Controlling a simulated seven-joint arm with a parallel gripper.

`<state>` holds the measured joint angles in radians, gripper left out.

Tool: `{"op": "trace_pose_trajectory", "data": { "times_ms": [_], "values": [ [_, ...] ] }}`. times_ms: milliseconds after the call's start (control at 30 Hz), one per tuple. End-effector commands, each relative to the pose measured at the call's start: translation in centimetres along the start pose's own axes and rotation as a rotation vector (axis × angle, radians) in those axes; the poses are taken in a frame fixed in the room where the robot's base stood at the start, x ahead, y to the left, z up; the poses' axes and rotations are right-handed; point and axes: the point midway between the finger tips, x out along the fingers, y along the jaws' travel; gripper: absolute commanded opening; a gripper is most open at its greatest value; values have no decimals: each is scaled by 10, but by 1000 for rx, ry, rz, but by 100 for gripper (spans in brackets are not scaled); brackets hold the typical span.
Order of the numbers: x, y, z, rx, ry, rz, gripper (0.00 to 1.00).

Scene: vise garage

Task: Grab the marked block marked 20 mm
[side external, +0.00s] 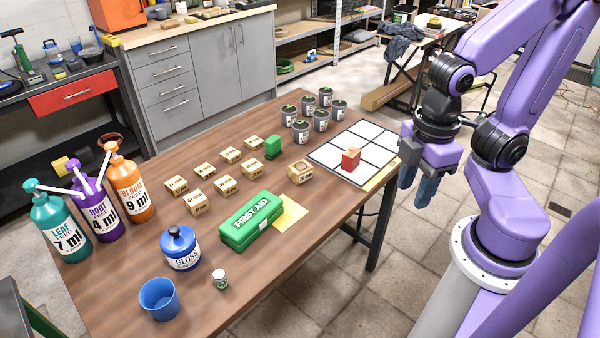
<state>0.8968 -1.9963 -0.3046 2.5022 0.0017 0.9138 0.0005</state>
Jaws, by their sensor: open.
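Several small wooden blocks with dark printed markings stand in two rows on the brown table (330,205). The back row has blocks (176,185), (204,170), (230,155) and (253,142); the front row has blocks (198,202), (225,185) and (251,168). The print is too small to tell surely which is marked 20 mm. My gripper (417,183) is open and empty, pointing down just beyond the table's right edge, well to the right of the blocks and apart from them.
A green block (272,147), a wooden block with a round mark (300,172) and a red block (350,160) on a white grid board (332,157) lie between. A green first aid box (250,222), small pots (301,131), pump bottles (130,190) and a blue cup (159,299) surround them.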

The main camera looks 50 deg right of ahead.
Motion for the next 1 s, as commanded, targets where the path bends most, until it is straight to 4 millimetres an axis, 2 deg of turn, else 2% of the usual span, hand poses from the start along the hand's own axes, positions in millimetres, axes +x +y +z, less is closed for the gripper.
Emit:
{"op": "trace_pose_trajectory", "data": {
  "times_ms": [400, 433, 533, 567, 867, 1000],
  "values": [
    [0, 0, 0, 0, 0, 0, 43],
    [0, 0, 0, 0, 0, 0, 49],
    [0, 0, 0, 0, 0, 0, 82],
    [0, 0, 0, 0, 0, 0, 83],
    [0, 2, -2, -1, -1, 0, 83],
    [-2, 16, -19, -13, -4, 2, 83]
  ]
}}
